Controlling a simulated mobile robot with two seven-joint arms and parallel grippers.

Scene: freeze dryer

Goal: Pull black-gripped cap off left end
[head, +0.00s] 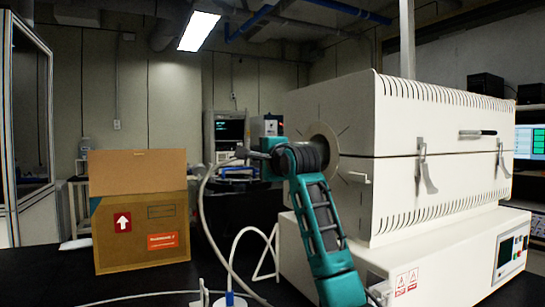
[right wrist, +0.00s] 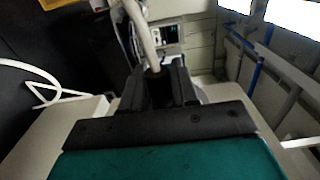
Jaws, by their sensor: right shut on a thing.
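The white furnace (head: 335,110) stands at the right in the head view, with a round beige port (head: 328,137) on its left end. My right gripper (head: 258,156) is just left of this port, at the end of my teal arm. In the right wrist view its black jaws (right wrist: 160,86) are shut on a dark piece, apparently the cap's black grip (right wrist: 158,84). A pale hose (right wrist: 143,33) leads away from it. My arm and wrist hide much of the cap and port, so I cannot tell whether they touch. My left gripper is out of view.
An open cardboard box (head: 140,232) stands on the black table (head: 75,285) at the left. The pale hose loops down from the cap, and a white bent stand (head: 262,255) is beside it. A monitor rack (head: 229,128) is behind. Bare tabletop shows in front of the box.

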